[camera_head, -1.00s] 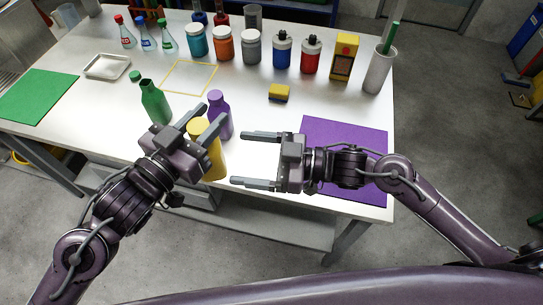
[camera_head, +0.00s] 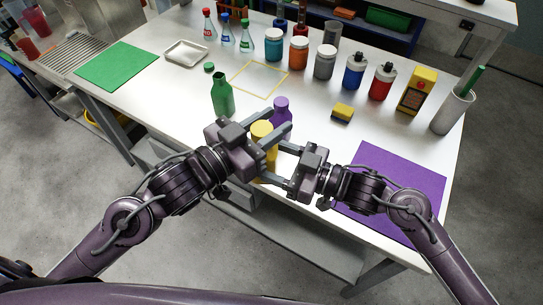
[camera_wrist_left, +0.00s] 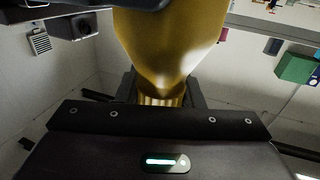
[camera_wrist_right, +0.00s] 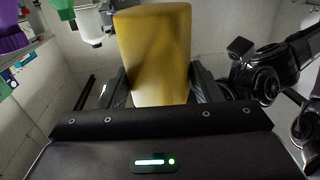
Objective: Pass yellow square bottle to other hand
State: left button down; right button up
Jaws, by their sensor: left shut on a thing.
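The yellow bottle (camera_head: 262,131) is held upright near the table's front edge, partly hidden by both grippers. My left gripper (camera_head: 274,141) is shut on it. In the left wrist view the bottle (camera_wrist_left: 170,45) fills the space between the fingers, with its narrow end toward the palm. My right gripper (camera_head: 275,164) comes from the right, with its open fingers on either side of the bottle's lower part. In the right wrist view the bottle's wide body (camera_wrist_right: 155,50) stands between those fingers; I cannot tell whether they touch it.
A purple bottle (camera_head: 281,112) stands close behind the grippers, and a green bottle (camera_head: 222,98) stands to the left. A purple mat (camera_head: 392,190) lies under my right arm. Jars and bottles line the back. A yellow sponge (camera_head: 342,112) lies mid-table.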

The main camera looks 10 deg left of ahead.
jog(key=c, duration=0.5)
pick_arm(q)
jog(key=c, duration=0.9)
grip_release()
pick_arm(e)
jog(key=shift+o, duration=0.2)
